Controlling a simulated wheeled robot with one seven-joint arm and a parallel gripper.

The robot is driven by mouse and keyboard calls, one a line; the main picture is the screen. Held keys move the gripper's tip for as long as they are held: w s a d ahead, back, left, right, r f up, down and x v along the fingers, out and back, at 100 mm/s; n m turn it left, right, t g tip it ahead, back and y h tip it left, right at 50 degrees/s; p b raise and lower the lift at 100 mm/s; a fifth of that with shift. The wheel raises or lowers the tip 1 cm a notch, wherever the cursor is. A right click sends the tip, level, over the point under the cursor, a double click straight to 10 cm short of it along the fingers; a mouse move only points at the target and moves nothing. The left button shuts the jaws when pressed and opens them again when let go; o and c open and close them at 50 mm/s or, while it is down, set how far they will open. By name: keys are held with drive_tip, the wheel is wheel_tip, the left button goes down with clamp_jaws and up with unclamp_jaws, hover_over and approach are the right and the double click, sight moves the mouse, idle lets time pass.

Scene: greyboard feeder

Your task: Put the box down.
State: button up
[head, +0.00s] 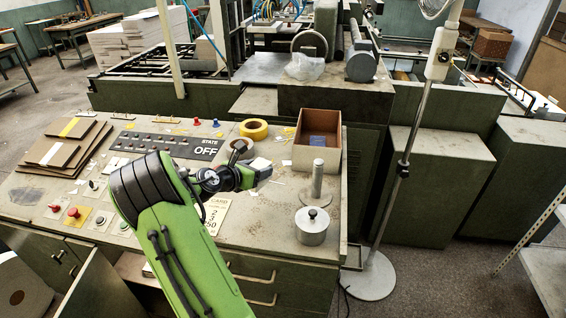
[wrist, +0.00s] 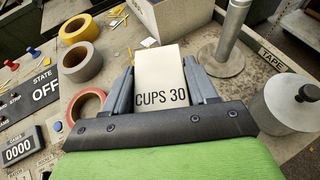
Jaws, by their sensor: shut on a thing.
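A small cream box marked "CUPS 30" (wrist: 160,72) is between the two fingers of my gripper (wrist: 163,82) in the wrist view. The gripper is shut on it, with one finger along each side. In the head view my gripper (head: 254,172) is over the right part of the control desk (head: 270,205), and a small pale part of the box (head: 262,164) shows at its tip. I cannot tell whether the box touches the desk top.
An open brown-and-cream bin (head: 317,158) stands behind the gripper. A metal post (head: 317,185) and a lidded metal pot (head: 312,232) stand to the right. Yellow tape (head: 253,129) and other tape rolls lie nearby. Cardboard sheets (head: 62,150) lie at left.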

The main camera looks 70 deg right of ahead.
drive_tip(key=f, duration=0.3)
drive_tip(key=f+b, duration=0.1)
drive_tip(key=f, duration=0.2)
drive_tip(key=a+f+b, duration=0.1)
drive_tip(key=f, duration=0.2)
drive_tip(key=shift+w+f, duration=0.15)
drive_tip(key=shift+f, duration=0.15)
drive_tip(key=shift+f, duration=0.1)
drive_tip(key=o, duration=1.1)
drive_tip(key=v, duration=1.2)
drive_tip(key=shift+p, duration=0.4)
